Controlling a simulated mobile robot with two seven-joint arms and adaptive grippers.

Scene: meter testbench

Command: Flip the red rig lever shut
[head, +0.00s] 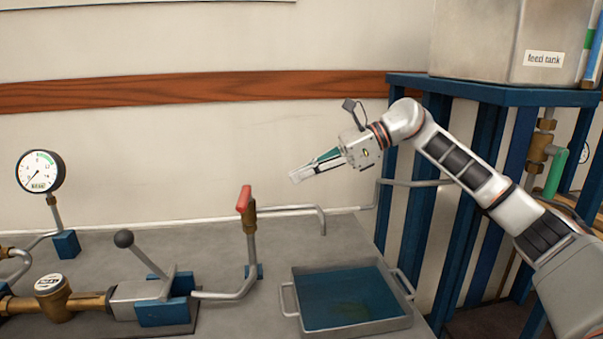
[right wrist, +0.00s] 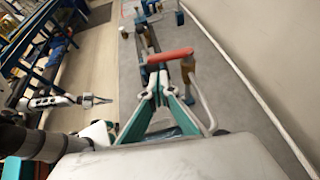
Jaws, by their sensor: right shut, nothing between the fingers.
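The red lever (head: 244,199) sits on a brass valve (head: 250,214) at the top of a bent grey pipe rising from the bench. In the right wrist view the red lever (right wrist: 170,56) juts leftward from the brass valve body (right wrist: 188,72), just beyond the fingertips. My right gripper (head: 297,176) is shut and empty, in the air right of and above the lever in the head view. A gap shows between them there. It also shows in the right wrist view (right wrist: 157,84). My left gripper (right wrist: 98,101) looks small at that view's left; its fingers are too small to read.
A black-knobbed grey lever (head: 146,253), a brass meter (head: 52,296) and a round gauge (head: 40,172) are at left. A blue stand (head: 403,170) carries the feed tank (head: 480,45) at right.

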